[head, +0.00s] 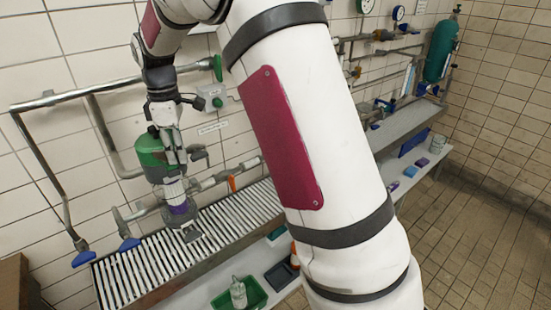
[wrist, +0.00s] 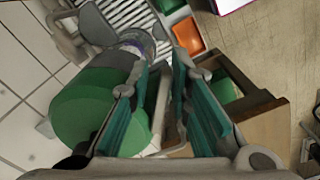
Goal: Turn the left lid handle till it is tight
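A pump-like unit with a green cylinder (head: 152,158) and a clear and purple section (head: 178,203) below it stands at the left of the head view. In the wrist view the green cylinder (wrist: 82,115) is left of my gripper. My gripper (wrist: 163,72) is open, its two teal-padded fingers apart. A pale bar (wrist: 161,102) shows in the gap; I cannot tell whether it touches a pad. In the head view my gripper (head: 174,152) points down in front of the green cylinder. A grey lever-like part (head: 199,153) sticks out on its right. I cannot tell which part is the left lid handle.
A slatted rack (head: 240,215) runs below the unit. Metal pipes (head: 75,97) with blue ends run along the tiled wall at left. A green tray (head: 238,296) with a bottle lies lower down. My arm covers the middle of the head view.

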